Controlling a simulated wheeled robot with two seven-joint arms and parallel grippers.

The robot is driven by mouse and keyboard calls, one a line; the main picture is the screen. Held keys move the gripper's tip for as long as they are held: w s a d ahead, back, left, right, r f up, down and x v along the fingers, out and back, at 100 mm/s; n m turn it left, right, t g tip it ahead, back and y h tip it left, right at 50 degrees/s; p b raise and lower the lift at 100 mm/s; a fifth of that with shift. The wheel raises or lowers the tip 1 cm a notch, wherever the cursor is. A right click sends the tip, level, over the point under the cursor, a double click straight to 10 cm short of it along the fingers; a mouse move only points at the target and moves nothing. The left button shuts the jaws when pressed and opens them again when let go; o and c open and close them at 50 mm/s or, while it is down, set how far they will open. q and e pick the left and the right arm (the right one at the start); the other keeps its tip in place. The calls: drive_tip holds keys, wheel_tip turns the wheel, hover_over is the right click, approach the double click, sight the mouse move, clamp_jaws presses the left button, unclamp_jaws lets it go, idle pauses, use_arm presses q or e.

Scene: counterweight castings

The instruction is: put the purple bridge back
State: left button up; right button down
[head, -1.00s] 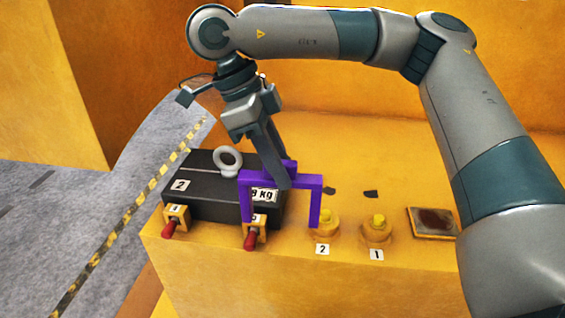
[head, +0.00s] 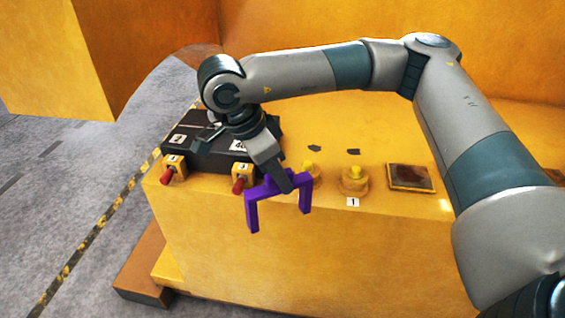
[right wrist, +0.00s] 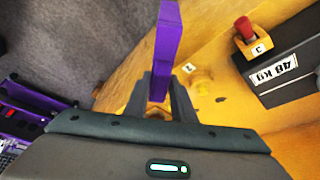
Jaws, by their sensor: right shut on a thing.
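The purple bridge (head: 252,212) is a squared U-shaped piece with two legs pointing down. My right gripper (head: 287,185) is shut on its top bar and holds it in front of the yellow ledge's front edge, clear of the ledge top. In the right wrist view the bridge (right wrist: 165,45) stands up between the fingers (right wrist: 160,92), seen end-on. At the left edge of that view lies a dark holder with purple parts (right wrist: 30,100), partly cut off; I cannot tell exactly what it is. My left gripper is not in view.
A black casting (head: 200,150) marked 2 sits on the yellow ledge (head: 400,230). Yellow knobs (head: 354,180) and a dark framed plate (head: 410,178) are to the right. Open grey floor (head: 50,170) lies left.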

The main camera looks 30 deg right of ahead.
drive_tip(key=a+f+n+t+y, duration=0.3)
drive_tip(key=f+n+t+y, duration=0.1)
drive_tip(key=f+n, duration=1.4)
drive_tip(key=shift+s+f+n+t+y+b, duration=0.3)
drive_tip(key=shift+s+f+t+b, duration=0.1)
drive_tip(key=shift+f, duration=1.2)
drive_tip(key=shift+d, duration=0.1)
